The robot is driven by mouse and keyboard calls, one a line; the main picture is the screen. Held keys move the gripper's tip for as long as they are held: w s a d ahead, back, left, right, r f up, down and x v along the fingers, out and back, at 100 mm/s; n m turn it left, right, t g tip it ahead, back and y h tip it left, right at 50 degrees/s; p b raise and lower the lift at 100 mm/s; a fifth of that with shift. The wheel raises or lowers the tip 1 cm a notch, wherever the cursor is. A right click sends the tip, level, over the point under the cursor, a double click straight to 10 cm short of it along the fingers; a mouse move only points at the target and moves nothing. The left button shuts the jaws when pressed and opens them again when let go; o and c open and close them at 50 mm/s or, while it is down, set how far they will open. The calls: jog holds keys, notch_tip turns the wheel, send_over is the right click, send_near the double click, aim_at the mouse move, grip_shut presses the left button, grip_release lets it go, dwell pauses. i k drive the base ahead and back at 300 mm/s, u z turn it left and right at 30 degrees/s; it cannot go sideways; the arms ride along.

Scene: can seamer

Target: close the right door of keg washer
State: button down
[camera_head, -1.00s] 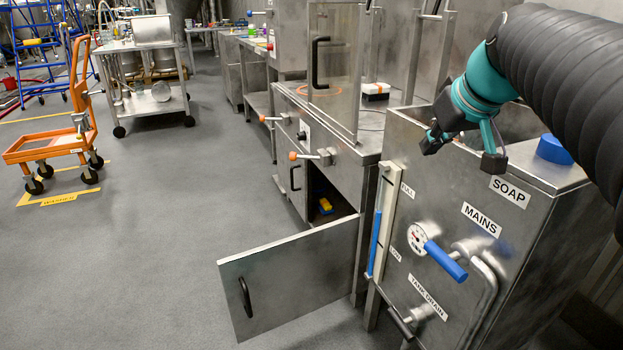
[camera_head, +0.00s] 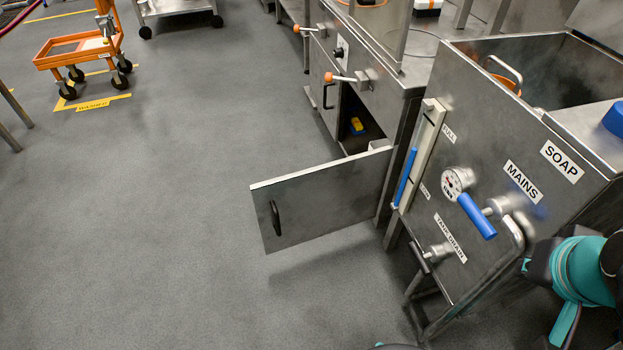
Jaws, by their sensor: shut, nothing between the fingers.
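The keg washer's right door (camera_head: 325,200) is a flat steel panel with a black handle (camera_head: 275,217) near its free edge. It stands wide open, swung out over the floor from the cabinet's lower front. My gripper (camera_head: 552,300), teal and black, is at the lower right, in front of the tank's right side. It is well to the right of the door and does not touch it. It is shut and empty; its fingertips are hard to make out.
The steel tank (camera_head: 480,130) labelled SOAP and MAINS stands between my gripper and the door. Its blue-handled valve (camera_head: 477,216) and pipes stick out in front. The grey floor (camera_head: 170,210) left of the door is clear. An orange trolley (camera_head: 80,50) stands at the far left.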

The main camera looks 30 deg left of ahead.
aim_at(297, 208)
jog(key=z, duration=0.75)
jog(key=k, duration=1.4)
jog(key=u, duration=1.55)
jog(key=i, duration=0.5)
jog(key=u, duration=0.05)
